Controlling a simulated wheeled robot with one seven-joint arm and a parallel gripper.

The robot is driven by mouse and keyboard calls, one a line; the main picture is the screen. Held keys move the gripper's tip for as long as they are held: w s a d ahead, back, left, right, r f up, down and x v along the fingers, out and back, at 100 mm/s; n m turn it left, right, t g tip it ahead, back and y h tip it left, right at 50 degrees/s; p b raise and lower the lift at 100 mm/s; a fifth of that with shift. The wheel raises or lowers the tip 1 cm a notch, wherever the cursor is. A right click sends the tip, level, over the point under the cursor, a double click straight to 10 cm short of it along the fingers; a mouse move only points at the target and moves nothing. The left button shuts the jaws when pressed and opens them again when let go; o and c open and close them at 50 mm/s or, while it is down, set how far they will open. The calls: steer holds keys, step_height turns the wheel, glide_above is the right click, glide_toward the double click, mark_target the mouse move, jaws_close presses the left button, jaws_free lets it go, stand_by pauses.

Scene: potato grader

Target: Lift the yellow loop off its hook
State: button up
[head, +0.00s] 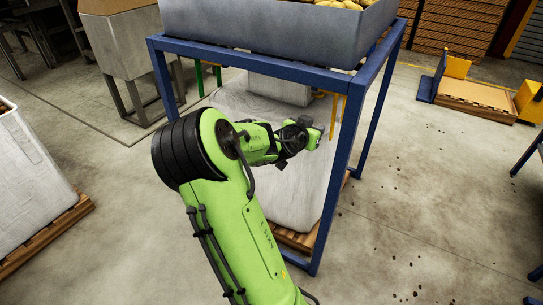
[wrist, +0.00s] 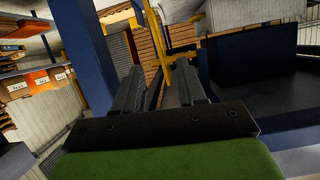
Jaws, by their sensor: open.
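The yellow loop (head: 334,112) hangs below the top rail of the blue frame, near its front right leg, in the head view. In the wrist view the yellow loop (wrist: 157,36) shows as thin yellow bars beyond and between my fingertips. A dark bar near it may be its hook; I cannot tell for sure. My gripper (wrist: 158,68) is open, with its two dark fingers apart and nothing clearly held. In the head view my gripper (head: 314,136) is just below and left of the loop, partly hidden by my wrist.
The blue frame (head: 262,63) carries a grey bin (head: 250,28) of potatoes. A large white bag (head: 295,190) stands on a pallet under it. A green loop (head: 199,78) hangs at the frame's left. Open floor lies to the right.

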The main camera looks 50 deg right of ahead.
steer(key=w+a+f+n+t+y, duration=0.2)
steer(key=a+y, duration=0.4)
steer(key=a, duration=0.7)
steer(key=shift+w+a+f+n, duration=0.2)
steer(key=shift+w+f+n, duration=0.15)
steer(key=shift+w, duration=0.3)
